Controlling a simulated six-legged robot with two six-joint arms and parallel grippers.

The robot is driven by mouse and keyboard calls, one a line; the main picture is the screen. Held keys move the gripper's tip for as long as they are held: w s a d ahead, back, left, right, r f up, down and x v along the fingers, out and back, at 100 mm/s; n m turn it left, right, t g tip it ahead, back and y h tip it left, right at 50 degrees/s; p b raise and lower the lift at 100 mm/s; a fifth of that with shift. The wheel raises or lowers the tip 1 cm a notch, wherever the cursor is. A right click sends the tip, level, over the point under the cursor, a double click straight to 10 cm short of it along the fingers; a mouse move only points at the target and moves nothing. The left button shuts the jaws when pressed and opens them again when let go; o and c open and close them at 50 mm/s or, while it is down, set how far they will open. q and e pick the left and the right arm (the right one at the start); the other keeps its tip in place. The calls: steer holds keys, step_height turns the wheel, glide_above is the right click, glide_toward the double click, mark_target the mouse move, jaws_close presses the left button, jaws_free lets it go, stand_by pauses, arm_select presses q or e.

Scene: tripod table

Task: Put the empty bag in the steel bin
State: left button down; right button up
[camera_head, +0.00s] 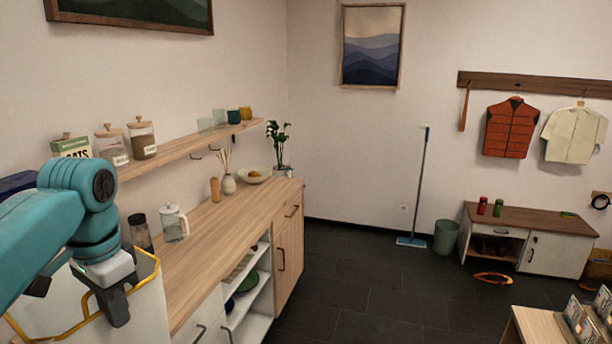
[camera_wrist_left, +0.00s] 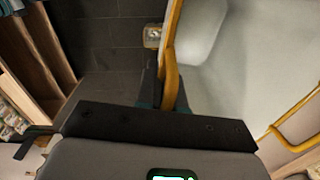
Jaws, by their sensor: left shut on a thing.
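A pale, cream-white bag (camera_head: 148,312) with yellow edging or handles is at the lower left of the head view, in front of the counter. It fills the right side of the left wrist view (camera_wrist_left: 260,70), seen close up. My left gripper (camera_head: 118,312) is at the bag's upper edge, shut on its yellow handle (camera_wrist_left: 172,65). The exact contact is partly hidden by the fingers. A grey-green bin (camera_head: 446,237) stands on the floor by the far wall; I cannot tell whether it is steel. My right gripper is not in view.
A mop (camera_head: 421,190) leans by the bin. A low bench (camera_head: 530,220) is at the right, a table corner (camera_head: 535,325) lower right.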

arm_select(q)
steer(key=d+f+n, duration=0.2)
steer(key=d+f, duration=0.3)
steer(key=f, duration=0.7)
steer(key=d+f+n, duration=0.3)
steer(key=d+f, duration=0.3)
steer(key=f, duration=0.7)
steer(key=shift+s+f, duration=0.15)
steer(key=shift+a, duration=0.15)
